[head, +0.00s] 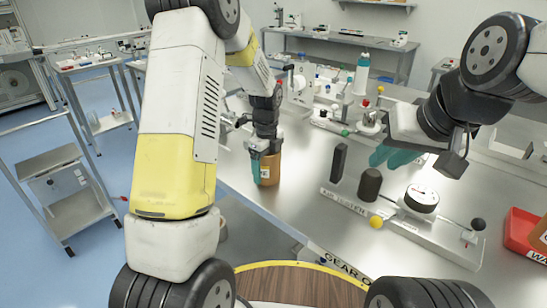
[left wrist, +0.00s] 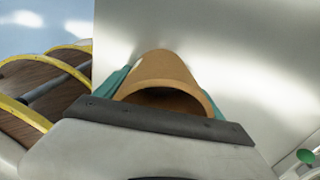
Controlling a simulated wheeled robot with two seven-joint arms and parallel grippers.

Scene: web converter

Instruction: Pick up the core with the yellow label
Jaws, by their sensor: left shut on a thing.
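The core (head: 270,172) is an orange-brown hollow tube standing upright at the left part of the metal bench, with a pale yellowish label on its side. My left gripper (head: 262,162) has its teal fingers around the core and is shut on it. In the left wrist view the core (left wrist: 160,78) sits between the teal fingers, its open end towards the camera. Whether its lower end touches the bench is hard to tell. My right gripper (head: 395,155) hangs over the bench to the right, its teal fingers seen from the side; their gap does not show clearly.
A fixture with a dark cylinder (head: 370,185), a black block (head: 339,162) and a round dial (head: 421,198) stands right of the core. A red bin (head: 522,232) is at the right edge. Small apparatus and a teal bottle (head: 361,74) stand behind.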

